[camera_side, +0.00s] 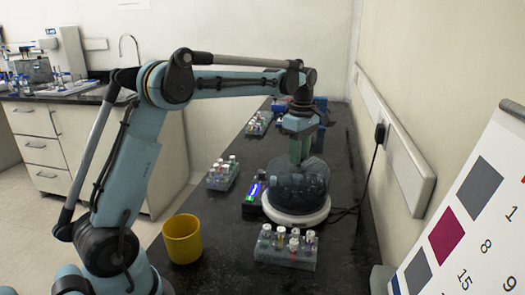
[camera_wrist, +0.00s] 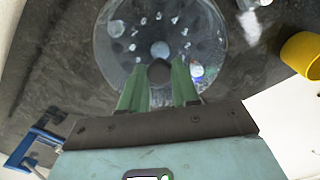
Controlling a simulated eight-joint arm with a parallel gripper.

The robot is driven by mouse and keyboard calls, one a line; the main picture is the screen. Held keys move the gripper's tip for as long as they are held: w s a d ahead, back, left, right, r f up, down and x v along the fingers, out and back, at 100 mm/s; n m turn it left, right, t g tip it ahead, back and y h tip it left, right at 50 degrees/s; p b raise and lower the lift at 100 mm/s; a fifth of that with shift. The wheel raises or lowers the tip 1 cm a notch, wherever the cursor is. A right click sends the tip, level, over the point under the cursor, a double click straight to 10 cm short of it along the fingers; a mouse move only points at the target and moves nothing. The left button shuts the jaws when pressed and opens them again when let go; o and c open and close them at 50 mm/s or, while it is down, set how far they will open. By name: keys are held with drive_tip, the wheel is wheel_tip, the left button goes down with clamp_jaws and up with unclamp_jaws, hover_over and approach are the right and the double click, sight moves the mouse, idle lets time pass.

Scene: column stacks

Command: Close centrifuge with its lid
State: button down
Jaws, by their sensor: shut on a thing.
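The centrifuge (camera_side: 298,219) has a round white base with a lit display (camera_side: 255,192) on its left side, and stands on the black bench. Its clear, smoky lid (camera_side: 300,184) is over the base; I cannot tell whether its rim touches the base all round. In the wrist view the round lid (camera_wrist: 122,50) shows several pale tube tops through it. My gripper (camera_side: 301,152) is above the lid, pointing down. Its green fingers (camera_wrist: 158,67) are shut on the dark knob (camera_wrist: 159,74) of the lid.
A yellow cup (camera_side: 182,240) stands at the front left. Racks of vials stand in front (camera_side: 286,249), to the left (camera_side: 222,174) and further back (camera_side: 258,123). A cable runs from the wall socket (camera_side: 380,133) on the right. A colour chart (camera_side: 470,210) stands at the front right.

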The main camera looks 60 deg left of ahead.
drive_tip(key=shift+f, duration=0.9)
drive_tip(key=shift+c, duration=1.3)
unclamp_jaws()
drive_tip(key=shift+r, duration=0.1)
drive_tip(key=shift+r, duration=2.9)
drive_tip(key=shift+d, duration=0.1)
